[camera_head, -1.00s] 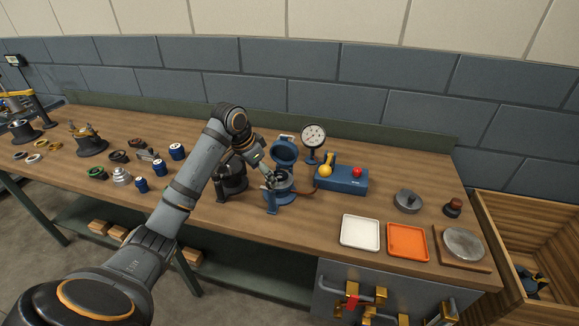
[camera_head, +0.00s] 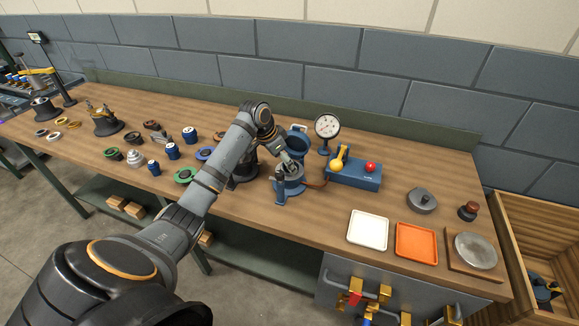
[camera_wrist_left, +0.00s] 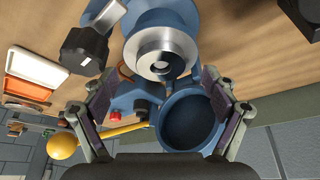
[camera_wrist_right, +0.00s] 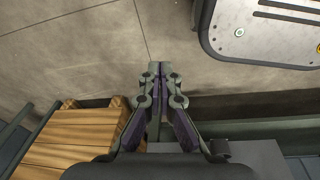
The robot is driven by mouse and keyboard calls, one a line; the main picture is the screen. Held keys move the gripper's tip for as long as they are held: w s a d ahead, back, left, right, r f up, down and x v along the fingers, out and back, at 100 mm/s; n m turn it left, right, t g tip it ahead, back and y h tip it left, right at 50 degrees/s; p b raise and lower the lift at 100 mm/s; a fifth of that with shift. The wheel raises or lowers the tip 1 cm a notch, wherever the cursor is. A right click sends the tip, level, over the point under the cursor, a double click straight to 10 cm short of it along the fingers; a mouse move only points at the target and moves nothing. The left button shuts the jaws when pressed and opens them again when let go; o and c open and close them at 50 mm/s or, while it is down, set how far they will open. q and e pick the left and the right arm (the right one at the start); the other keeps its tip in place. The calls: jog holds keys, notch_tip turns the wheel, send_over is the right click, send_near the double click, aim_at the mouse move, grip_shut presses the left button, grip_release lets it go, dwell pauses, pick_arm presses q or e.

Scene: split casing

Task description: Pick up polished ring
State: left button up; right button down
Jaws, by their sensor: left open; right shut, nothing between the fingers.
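A polished silver ring (camera_wrist_left: 162,54) with a dark centre hole sits in the round blue casing (camera_wrist_left: 197,22) in the left wrist view. In the head view the casing (camera_head: 291,188) stands mid-bench, and my left gripper (camera_head: 289,160) is directly above it, partly hiding its top. My left gripper (camera_wrist_left: 158,80) is open, its fingers spread either side of the ring's line, apart from it. The casing's open blue cup-shaped lid (camera_wrist_left: 190,122) is beyond the ring. My right gripper (camera_wrist_right: 160,72) is shut and empty, pointing at the floor, away from the bench top.
A dial gauge (camera_head: 327,127) and a blue box with a yellow lever and red knob (camera_head: 354,175) stand right of the casing. A white tray (camera_head: 367,231) and an orange tray (camera_head: 416,244) lie in front. Several loose rings and blue cylinders lie left.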

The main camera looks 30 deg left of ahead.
pick_arm(q)
jog(key=shift+x, duration=1.1)
jog(key=c, duration=0.8)
jog(key=shift+w, duration=0.1)
jog(key=c, duration=0.6)
pick_arm(e)
jog(key=shift+s, duration=1.1)
